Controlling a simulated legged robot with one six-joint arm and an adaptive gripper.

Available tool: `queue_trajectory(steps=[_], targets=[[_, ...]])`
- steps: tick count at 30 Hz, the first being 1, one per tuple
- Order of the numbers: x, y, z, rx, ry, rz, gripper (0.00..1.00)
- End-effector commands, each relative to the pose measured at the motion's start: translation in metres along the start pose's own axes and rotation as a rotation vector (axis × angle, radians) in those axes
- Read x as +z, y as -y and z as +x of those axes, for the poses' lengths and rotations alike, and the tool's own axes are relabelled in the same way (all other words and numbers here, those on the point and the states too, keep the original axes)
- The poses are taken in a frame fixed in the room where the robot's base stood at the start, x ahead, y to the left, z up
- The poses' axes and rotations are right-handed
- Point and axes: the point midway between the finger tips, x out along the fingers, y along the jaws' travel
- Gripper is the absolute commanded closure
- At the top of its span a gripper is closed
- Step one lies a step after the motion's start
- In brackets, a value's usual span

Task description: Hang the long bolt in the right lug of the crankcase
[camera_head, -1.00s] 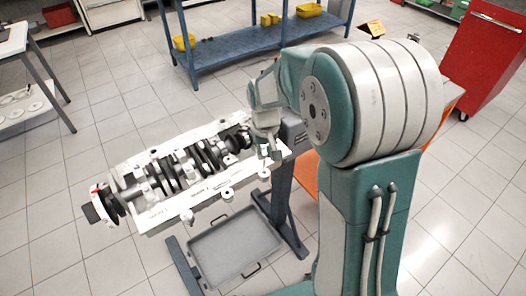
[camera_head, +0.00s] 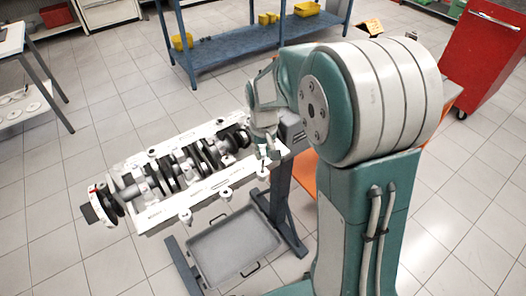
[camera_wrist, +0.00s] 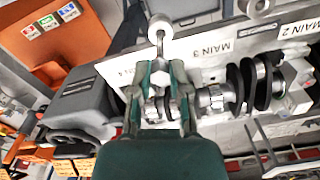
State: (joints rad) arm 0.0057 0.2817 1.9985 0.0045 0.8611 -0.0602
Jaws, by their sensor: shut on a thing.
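The white crankcase (camera_head: 155,219) lies along a stand with the dark crankshaft (camera_head: 185,170) in it. Round lugs stick out along its near side. The right lug (camera_head: 263,171) is just below my gripper (camera_head: 268,153) in the head view. In the wrist view, a round lug (camera_wrist: 160,27) stands just beyond the fingertips of my gripper (camera_wrist: 160,72). My gripper is shut on the long bolt, of which a thin silver part (camera_wrist: 160,46) shows between the fingers, in line with that lug. Whether the bolt is inside the lug cannot be told.
A grey drip tray (camera_head: 235,245) lies low under the crankcase. The stand's dark post (camera_head: 281,200) is below its right end. A blue shelf (camera_head: 240,43) with yellow bins and a red cabinet (camera_head: 484,55) stand behind. Another lug (camera_wrist: 257,7) is to the right in the wrist view.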

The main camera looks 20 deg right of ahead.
Motion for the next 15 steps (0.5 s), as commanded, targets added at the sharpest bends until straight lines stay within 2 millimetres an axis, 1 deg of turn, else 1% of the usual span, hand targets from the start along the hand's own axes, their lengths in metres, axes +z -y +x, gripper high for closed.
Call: queue_trajectory(steps=[15], targets=[[0.0001, 0.0008, 0.0032, 0.000, 0.000, 0.000, 1.00]])
